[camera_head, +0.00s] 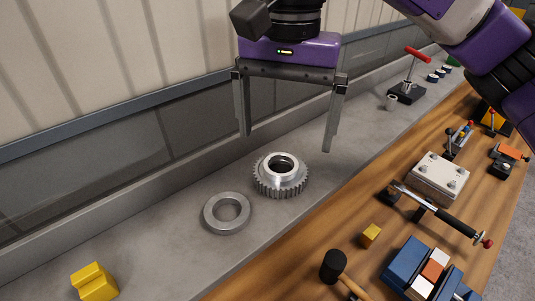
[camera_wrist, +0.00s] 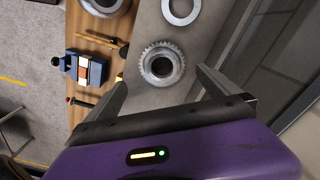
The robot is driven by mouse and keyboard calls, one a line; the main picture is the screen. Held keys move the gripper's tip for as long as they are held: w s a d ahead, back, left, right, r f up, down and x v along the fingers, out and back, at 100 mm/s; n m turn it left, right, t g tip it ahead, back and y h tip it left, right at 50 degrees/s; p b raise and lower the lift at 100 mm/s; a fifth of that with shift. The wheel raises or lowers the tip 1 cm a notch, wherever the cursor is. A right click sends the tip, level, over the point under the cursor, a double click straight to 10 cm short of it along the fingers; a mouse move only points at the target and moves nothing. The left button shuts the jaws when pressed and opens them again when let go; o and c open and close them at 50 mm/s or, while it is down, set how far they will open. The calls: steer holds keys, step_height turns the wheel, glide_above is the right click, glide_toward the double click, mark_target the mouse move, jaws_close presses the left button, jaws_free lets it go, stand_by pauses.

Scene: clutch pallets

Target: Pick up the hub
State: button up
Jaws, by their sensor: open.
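The hub (camera_head: 280,175) is a silver toothed ring with a raised round collar and a dark bore. It lies flat on the grey surface in the middle of the head view. It also shows in the wrist view (camera_wrist: 161,64), ahead of the fingers and roughly between their lines. My gripper (camera_head: 287,142) is open, with its two long grey fingers pointing down above the hub and apart from it. In the wrist view my gripper (camera_wrist: 158,80) is empty, its fingers spread wider than the hub.
A plain grey ring (camera_head: 227,213) lies just left of the hub. A yellow block (camera_head: 94,283) is at lower left. A wall runs behind the grey surface.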

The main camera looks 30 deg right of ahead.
mark_target(281, 163)
steer(key=shift+w+a+f+p, duration=0.1)
steer(key=shift+f+p, duration=0.25)
steer(key=shift+f, duration=1.6)
steer(key=shift+w+f+p, duration=0.1)
steer(key=shift+f+p, duration=0.25)
steer(key=shift+f, duration=1.55)
steer(key=shift+r, duration=0.1)
steer(key=c, duration=2)
step_height(281, 163, up, 20)
steer(key=shift+b, duration=0.5)
